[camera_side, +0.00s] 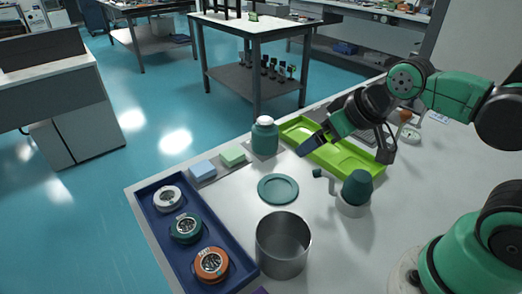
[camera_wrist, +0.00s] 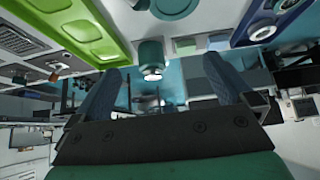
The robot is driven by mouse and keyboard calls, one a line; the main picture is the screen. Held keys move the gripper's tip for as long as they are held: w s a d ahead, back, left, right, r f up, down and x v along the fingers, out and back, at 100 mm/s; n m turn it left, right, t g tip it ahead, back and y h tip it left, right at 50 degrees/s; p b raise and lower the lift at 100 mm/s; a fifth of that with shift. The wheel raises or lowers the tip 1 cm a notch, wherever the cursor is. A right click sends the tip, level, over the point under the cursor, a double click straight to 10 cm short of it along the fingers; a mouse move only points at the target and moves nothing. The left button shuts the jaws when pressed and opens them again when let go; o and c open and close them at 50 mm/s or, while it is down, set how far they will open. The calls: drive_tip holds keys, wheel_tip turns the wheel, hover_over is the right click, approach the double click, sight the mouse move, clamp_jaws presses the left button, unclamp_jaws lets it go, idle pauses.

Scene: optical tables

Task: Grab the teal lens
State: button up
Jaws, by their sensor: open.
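The teal lens (camera_side: 186,228) lies in the dark blue tray (camera_side: 239,272) at the near left of the table. It sits between a white lens (camera_side: 168,198) and an orange lens (camera_side: 211,264). My gripper (camera_side: 310,146) is open, high over the back of the table near the green tray, well apart from the teal lens. In the wrist view, the two fingers of my gripper (camera_wrist: 163,88) are spread with nothing held between them. The blue tray shows there at upper right with the white lens (camera_wrist: 263,33).
A teal jar (camera_side: 265,140) and two small blocks, blue (camera_side: 203,170) and green (camera_side: 233,156), stand along the far edge. A teal dish (camera_side: 278,188), metal pot (camera_side: 283,247) and teal cup-like device with a handle (camera_side: 357,188) stand mid-table. The green tray (camera_side: 345,158) lies behind.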

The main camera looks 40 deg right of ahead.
drive_tip(key=w+a+f+m+g+y, duration=0.35)
drive_tip(key=w+a+m+y, duration=0.35)
drive_tip(key=w+a+m, duration=0.25)
drive_tip(key=m+g+y, duration=0.3)
drive_tip(key=m, duration=0.1)
approach(189, 223)
drive_tip(key=f+y, duration=0.1)
drive_tip(key=w+a+f+m+g+y, duration=0.1)
drive_tip(key=f+m+g+y, duration=0.1)
drive_tip(key=shift+w+a+f, duration=0.1)
drive_tip(key=shift+w+a, duration=0.3)
drive_tip(key=shift+s+a+f+m+g, duration=0.25)
drive_tip(key=shift+f+m, duration=0.1)
drive_tip(key=shift+f, duration=0.1)
drive_tip(key=shift+x, duration=2.65)
